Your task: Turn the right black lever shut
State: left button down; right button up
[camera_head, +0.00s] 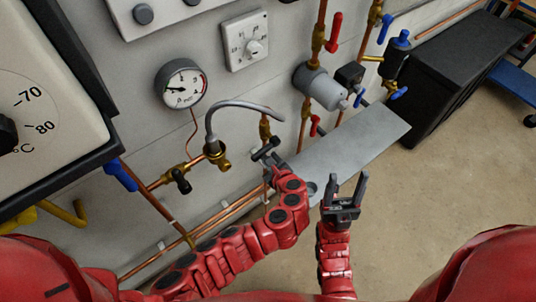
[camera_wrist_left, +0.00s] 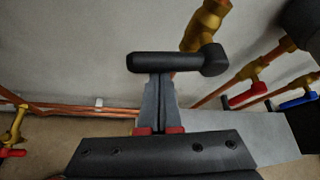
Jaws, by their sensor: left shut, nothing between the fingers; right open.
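The right black lever (camera_head: 265,149) sits on a brass valve on the wall pipes in the head view. In the left wrist view its black handle (camera_wrist_left: 165,62) lies level across the picture, its hub at the right on the brass fitting. My left gripper (camera_head: 272,170) is shut and empty, just below the lever. In the left wrist view its closed fingers (camera_wrist_left: 158,88) reach up to the handle's underside; I cannot tell whether they touch it. My right gripper (camera_head: 346,185) is open and empty, apart from the wall and right of the left gripper.
Another black lever (camera_head: 181,183) is on the brass valve to the left, joined by a grey hose (camera_head: 245,104). A pressure gauge (camera_head: 181,85) and a grey cylinder (camera_head: 318,85) are on the wall. A grey plate (camera_head: 350,145) lies below, and a black box (camera_head: 455,75) stands right.

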pick_arm(q)
jog(key=shift+a+r, duration=0.15)
jog(key=shift+r, duration=0.7)
dwell(0.3)
